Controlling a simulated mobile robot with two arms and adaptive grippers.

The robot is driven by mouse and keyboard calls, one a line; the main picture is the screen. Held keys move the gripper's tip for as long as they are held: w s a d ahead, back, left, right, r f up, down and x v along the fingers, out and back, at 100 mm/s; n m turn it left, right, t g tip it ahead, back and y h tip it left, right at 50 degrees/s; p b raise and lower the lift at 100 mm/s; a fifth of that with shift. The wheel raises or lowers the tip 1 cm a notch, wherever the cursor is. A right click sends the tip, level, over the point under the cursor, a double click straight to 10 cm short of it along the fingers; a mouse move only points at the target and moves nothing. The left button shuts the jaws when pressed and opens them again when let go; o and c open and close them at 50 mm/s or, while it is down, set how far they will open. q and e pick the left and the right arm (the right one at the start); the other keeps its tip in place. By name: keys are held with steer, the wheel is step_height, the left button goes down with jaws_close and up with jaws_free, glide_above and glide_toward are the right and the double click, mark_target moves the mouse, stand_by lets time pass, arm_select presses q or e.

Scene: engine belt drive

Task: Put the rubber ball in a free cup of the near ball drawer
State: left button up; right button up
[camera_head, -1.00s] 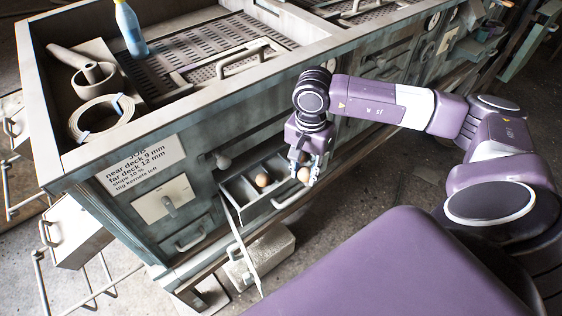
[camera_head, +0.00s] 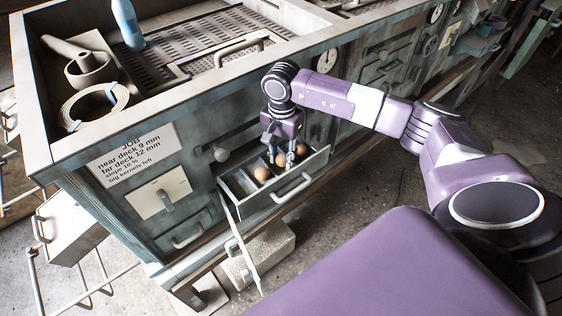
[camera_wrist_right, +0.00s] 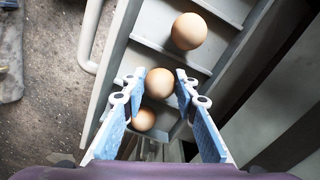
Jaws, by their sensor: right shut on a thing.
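My right gripper (camera_head: 281,159) is shut on a brown rubber ball (camera_head: 281,160), low at the open near ball drawer (camera_head: 259,206). The right wrist view shows this ball (camera_wrist_right: 159,84) between the blue-padded fingertips (camera_wrist_right: 160,88). A second ball (camera_head: 262,173) sits in the drawer to the left of the gripper in the head view. A third ball (camera_head: 301,150) shows to the right, partly behind a finger. In the right wrist view one ball (camera_wrist_right: 189,31) lies beyond the held ball and one (camera_wrist_right: 143,120) lies nearer. I cannot tell whether the held ball touches the drawer floor. My left gripper is not in view.
The drawer has thin dividers (camera_wrist_right: 171,53) and a front handle (camera_head: 292,188). A cabinet wall with a job label (camera_head: 132,160) and a lever plate (camera_head: 160,193) stands to the left.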

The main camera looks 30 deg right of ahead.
mark_target(281, 156)
steer(key=shift+w+f, duration=0.2)
steer(key=shift+f, duration=0.3)
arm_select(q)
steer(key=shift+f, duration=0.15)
arm_select(e)
steer(key=shift+f, duration=0.1)
steer(key=o, duration=1.2)
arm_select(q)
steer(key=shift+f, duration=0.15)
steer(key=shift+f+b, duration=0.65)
arm_select(e)
step_height(281, 156, up, 8)
steer(key=shift+f, duration=0.1)
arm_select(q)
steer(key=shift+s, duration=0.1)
arm_select(e)
steer(key=shift+s, duration=0.15)
